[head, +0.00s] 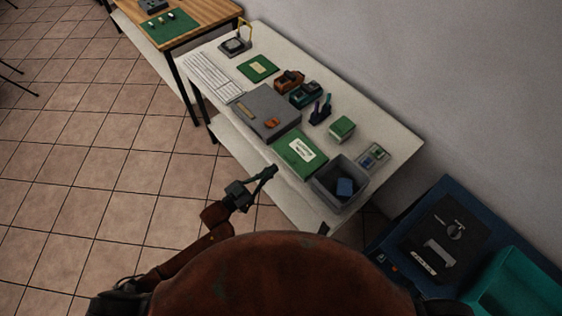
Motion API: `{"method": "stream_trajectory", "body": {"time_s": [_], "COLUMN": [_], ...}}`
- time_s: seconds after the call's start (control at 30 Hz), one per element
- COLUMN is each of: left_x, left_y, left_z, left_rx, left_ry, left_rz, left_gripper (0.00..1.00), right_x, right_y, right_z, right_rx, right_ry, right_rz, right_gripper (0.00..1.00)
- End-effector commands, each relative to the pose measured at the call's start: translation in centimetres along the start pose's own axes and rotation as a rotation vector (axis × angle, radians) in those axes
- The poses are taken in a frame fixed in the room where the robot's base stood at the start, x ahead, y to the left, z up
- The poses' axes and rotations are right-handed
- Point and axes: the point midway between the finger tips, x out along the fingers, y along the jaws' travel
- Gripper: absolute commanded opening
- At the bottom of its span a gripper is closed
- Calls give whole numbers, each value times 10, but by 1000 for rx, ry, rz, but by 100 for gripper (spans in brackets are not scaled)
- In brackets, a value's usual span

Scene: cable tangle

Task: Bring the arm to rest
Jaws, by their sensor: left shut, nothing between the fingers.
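My left gripper (268,173) is shut and empty. My left arm (212,230) comes in from the lower left, and the gripper is in the air at the near edge of the white table (398,150), by the green book with a white label (300,152). My right arm and gripper do not show. My own rust-brown body fills the bottom middle of the head view.
A blue cabinet (395,240) stands at the right.

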Motion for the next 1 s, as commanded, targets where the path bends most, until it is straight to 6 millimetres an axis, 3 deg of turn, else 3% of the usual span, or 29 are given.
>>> {"method": "stream_trajectory", "body": {"time_s": [0.2, 0.53, 0.63, 0.77, 0.87, 1.0], "left_x": [-23, -26, -30, -49, -80, -138], "left_y": [0, -1, -10, -39, -66, -91], "left_z": [5, 6, 21, 75, 134, 216], "left_rx": [2, 2, 5, 13, 13, -5], "left_ry": [2, 1, -28, -134, -258, -440], "left_rz": [1, -2, -27, -113, -203, -319], "left_gripper": [0, 0, 0, 0, 0, 0], "right_x": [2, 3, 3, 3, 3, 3], "right_y": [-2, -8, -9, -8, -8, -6], "right_z": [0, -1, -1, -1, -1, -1], "right_rx": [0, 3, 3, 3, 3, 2], "right_ry": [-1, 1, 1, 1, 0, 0], "right_rz": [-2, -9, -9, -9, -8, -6], "right_gripper": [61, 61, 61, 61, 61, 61]}}
